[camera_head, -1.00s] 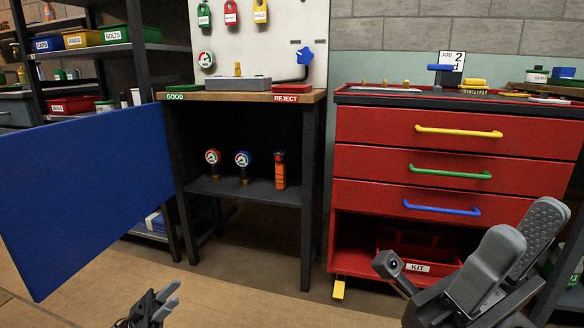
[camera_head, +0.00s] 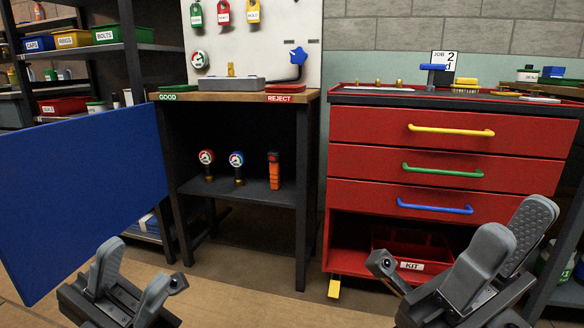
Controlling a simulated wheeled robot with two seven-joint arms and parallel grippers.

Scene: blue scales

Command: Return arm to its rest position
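My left gripper (camera_head: 131,278) is at the lower left, in front of the open blue door panel's lower right and the floor. Its two grey fingers are apart with nothing between them. My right gripper (camera_head: 503,250) is at the lower right, in front of the red drawer cabinet (camera_head: 447,167). Its two fingers point up and stand a little apart, with nothing seen between them. Neither gripper touches the cabinet or the workbench as far as I can see.
The blue panel (camera_head: 84,196) fills the left side. A dark workbench (camera_head: 228,97) holds two gauges (camera_head: 207,164) and an orange tool (camera_head: 274,170) on its lower shelf. A red KIT bin (camera_head: 411,265) sits under the drawers. Open floor (camera_head: 240,295) lies between the grippers.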

